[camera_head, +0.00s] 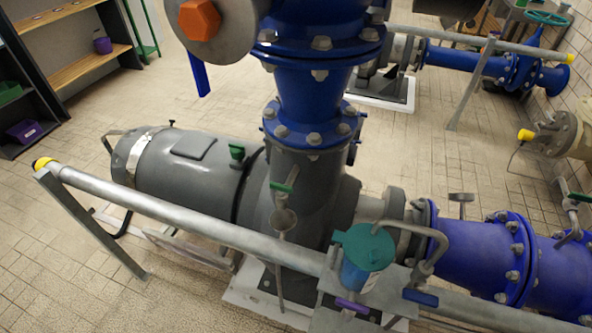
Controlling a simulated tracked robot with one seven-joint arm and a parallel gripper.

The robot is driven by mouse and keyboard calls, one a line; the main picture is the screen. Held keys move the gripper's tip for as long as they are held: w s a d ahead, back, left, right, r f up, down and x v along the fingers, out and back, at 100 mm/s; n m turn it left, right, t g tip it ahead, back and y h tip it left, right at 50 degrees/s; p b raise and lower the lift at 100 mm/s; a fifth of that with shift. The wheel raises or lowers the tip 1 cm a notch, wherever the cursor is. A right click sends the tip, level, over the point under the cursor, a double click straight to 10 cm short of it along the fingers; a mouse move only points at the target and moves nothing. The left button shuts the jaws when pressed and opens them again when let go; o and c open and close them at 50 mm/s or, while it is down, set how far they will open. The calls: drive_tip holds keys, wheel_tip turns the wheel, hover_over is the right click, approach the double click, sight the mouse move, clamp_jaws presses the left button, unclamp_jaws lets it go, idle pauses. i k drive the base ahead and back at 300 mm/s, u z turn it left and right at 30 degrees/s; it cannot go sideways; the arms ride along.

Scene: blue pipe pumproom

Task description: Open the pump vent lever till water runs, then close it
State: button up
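A small green lever (282,187) sits on the front of the grey pump casing (308,190), just above a small grey funnel (284,220). It looks roughly level, tilted slightly. A thin pipe runs down from the funnel. I see no water running at the funnel, though the outlet is too small to make out clearly. My gripper is not in view.
A grey rail (190,217) with a yellow end crosses in front of the pump. A teal-lidded blue container (366,262), a purple handle (352,306) and a blue handle (421,297) stand right of the funnel. Blue pipes (475,255) run right. Tiled floor is open at left.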

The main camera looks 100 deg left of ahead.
sight(282, 190)
drive_tip(key=u, duration=0.3)
drive_tip(key=i, duration=0.2)
drive_tip(key=u, duration=3.05)
drive_tip(key=k, duration=0.85)
drive_tip(key=u, duration=0.2)
drive_tip(key=i, duration=0.85)
drive_tip(key=z, duration=0.05)
